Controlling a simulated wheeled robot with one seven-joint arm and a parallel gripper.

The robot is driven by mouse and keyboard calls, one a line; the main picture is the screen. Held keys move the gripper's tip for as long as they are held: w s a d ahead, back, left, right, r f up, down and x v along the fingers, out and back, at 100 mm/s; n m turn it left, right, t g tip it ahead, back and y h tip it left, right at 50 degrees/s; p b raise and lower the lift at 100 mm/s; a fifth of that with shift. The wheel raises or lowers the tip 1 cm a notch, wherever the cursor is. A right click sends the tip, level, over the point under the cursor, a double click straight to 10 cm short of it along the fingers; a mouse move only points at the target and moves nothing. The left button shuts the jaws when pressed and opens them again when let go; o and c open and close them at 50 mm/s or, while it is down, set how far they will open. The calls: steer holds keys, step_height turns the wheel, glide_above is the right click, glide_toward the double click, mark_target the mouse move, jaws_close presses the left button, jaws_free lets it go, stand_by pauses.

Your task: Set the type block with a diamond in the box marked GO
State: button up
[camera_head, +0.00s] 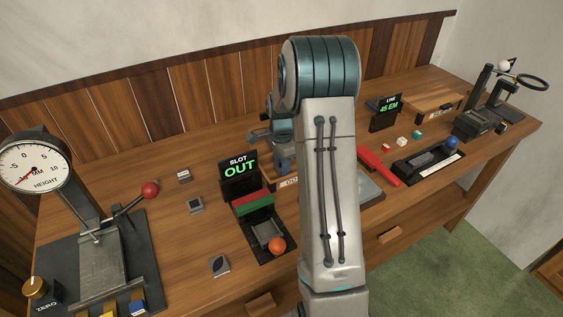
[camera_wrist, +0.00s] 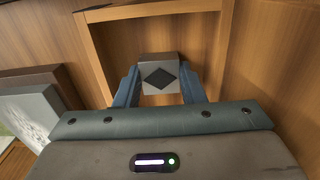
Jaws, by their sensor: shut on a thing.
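The type block with a diamond (camera_wrist: 158,62) is pale grey with a dark diamond on its near face, seen in the wrist view. My gripper (camera_wrist: 159,88) is shut on it, with a blue-grey finger on each side. Wooden box walls (camera_wrist: 92,50) frame the block on the left, far and right sides in the wrist view. I cannot tell how high the block is over the box floor. In the head view my arm hides the block and most of a wooden box with a pale label (camera_head: 289,182). The marking GO cannot be read.
A SLOT OUT sign (camera_head: 239,170) stands left of my arm, with loose type blocks (camera_head: 195,205) nearby. A height gauge (camera_head: 36,165) is at far left. A red-handled tool (camera_head: 378,166), a LINE sign (camera_head: 387,112) and another wooden box (camera_head: 430,100) are on the right.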

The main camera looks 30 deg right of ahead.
steer(key=shift+f, duration=0.15)
steer(key=o, duration=1.1)
